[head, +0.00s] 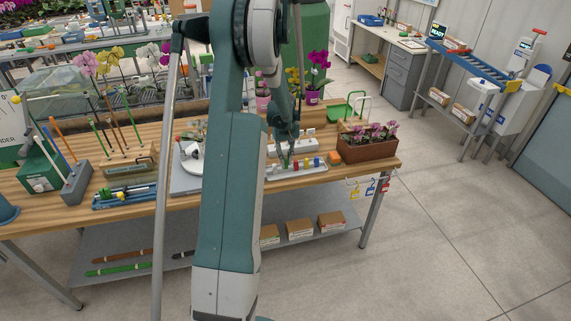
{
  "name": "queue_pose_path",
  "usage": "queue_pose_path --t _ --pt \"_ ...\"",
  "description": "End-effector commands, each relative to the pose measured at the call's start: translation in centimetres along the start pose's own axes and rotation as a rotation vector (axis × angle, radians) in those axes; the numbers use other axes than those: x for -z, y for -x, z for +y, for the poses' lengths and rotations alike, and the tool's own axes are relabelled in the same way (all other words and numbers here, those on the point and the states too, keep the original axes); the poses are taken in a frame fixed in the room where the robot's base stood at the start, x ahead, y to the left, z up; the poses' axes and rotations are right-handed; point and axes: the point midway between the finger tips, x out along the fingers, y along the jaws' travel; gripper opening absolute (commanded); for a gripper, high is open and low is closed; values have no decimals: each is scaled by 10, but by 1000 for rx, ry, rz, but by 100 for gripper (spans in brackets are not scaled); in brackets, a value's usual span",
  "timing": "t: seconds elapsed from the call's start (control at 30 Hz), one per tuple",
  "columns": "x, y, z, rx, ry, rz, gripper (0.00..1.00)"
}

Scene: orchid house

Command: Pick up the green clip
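My gripper (285,158) points down over a pale tray (282,177) on the wooden bench. Its fingertips are at the tray's small coloured pieces, and it is too small to tell whether they are apart or closed on something. Blue (316,162) and other small pieces in red and yellow stand in the tray to the right of the fingertips. I cannot make out the green clip for certain. It may be at or behind the fingertips, where my gripper and arm cover part of the tray.
An orange block (334,158) and a brown planter of orchids (369,149) stand right of the tray. A white power strip-like object (297,145) lies behind it. Pink and yellow potted orchids stand farther back. Coloured tags (370,188) hang at the bench's front right edge.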

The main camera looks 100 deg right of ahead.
Motion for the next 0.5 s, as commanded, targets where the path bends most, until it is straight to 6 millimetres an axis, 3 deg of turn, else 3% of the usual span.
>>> queue_pose_path --t 0.3,0.5 --pt "0 48 0 0 0 0 8" --pt "0 70 0 0 0 0 8"
